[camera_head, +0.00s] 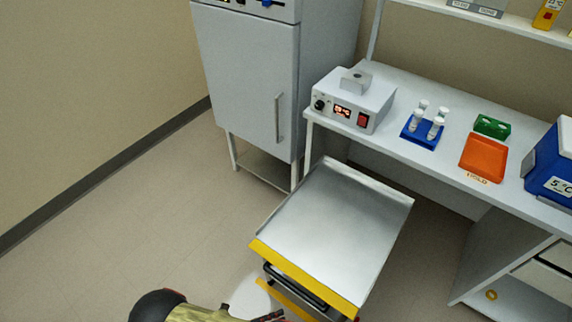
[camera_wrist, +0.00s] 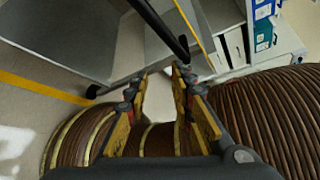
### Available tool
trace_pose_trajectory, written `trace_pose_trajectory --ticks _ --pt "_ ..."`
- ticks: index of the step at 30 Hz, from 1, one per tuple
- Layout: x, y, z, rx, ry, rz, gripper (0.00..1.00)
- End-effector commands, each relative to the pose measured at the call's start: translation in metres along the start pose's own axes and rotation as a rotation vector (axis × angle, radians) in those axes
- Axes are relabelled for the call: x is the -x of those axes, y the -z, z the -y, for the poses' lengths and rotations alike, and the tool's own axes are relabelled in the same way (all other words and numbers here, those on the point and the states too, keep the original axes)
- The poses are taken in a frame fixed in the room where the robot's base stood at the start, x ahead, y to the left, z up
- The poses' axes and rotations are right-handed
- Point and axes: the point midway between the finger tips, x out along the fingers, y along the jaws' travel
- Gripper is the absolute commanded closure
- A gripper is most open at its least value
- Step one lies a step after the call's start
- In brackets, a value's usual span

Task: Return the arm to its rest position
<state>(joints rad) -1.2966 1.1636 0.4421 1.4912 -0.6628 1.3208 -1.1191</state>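My gripper shows in the wrist view (camera_wrist: 160,80), its two yellow and dark fingers apart with a gap between the tips. I see nothing held between them. In the head view only part of my arm shows at the bottom edge, low beside the front of a metal-topped cart (camera_head: 325,222) with a yellow front edge. The fingertips are too cut off there to place exactly.
A bench (camera_head: 400,158) at right carries a heater block unit (camera_head: 352,100), a blue vial rack (camera_head: 422,134), an orange tray (camera_head: 484,157), a green rack (camera_head: 492,126) and a blue cooler box (camera_head: 552,165). A grey cabinet (camera_head: 245,85) stands behind. Floor at left (camera_head: 130,220) is clear.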

Motion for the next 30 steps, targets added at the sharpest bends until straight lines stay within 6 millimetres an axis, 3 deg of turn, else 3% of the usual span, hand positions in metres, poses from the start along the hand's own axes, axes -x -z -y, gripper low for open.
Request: trace_pose_trajectory --ticks 5,11,20,30 --pt "0.015 -0.003 0.030 -0.272 -0.023 -0.144 0.76" --pt "0.034 -0.026 0.069 -0.590 -0.020 -0.348 0.76" --pt "0.053 -0.083 0.142 -1.095 0.053 -0.713 0.76" --pt "0.048 -0.145 0.231 -1.576 0.178 -1.099 0.76"
